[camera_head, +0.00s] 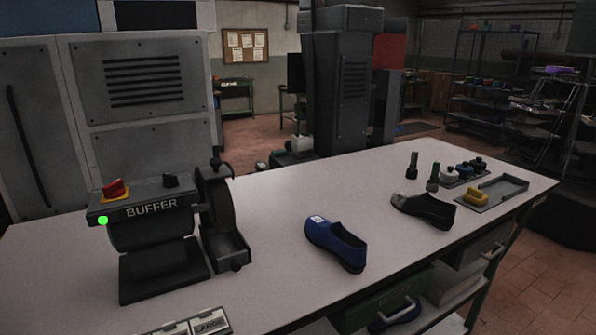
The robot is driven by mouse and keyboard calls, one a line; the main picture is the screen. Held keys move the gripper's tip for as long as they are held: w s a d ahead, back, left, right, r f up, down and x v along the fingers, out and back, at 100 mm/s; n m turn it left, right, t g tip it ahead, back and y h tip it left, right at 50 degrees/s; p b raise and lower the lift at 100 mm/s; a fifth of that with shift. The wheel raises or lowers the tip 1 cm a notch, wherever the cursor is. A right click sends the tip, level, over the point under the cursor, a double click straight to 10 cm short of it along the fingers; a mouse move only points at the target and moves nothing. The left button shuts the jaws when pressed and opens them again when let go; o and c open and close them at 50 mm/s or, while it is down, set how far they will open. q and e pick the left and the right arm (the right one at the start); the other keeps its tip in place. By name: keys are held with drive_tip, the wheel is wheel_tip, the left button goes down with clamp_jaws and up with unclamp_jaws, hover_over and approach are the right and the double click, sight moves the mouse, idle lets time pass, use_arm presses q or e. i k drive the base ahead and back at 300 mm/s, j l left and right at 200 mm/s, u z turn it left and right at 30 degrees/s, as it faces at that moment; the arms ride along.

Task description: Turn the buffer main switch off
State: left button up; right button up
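The buffer (155,235) stands on the left part of the white workbench, with "BUFFER" lettered on its front. A red switch (115,187) on a yellow base sits at the left of its top. The frame does not label which one is the main switch. A green light (102,220) glows on the left front corner. The buffing wheel (222,203) is at the right end; whether it spins cannot be told. Neither of my grippers is in view.
On the workbench (290,285), a blue shoe (335,243) and a black shoe (423,210) lie right of the buffer. Small bottles (463,170) and a grey tray (500,190) stand at the far right. Label cards (208,322) lie at the front edge. A grey cabinet (140,90) is behind the buffer.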

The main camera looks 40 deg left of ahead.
sight(114, 190)
drive_tip(key=u, duration=2.3)
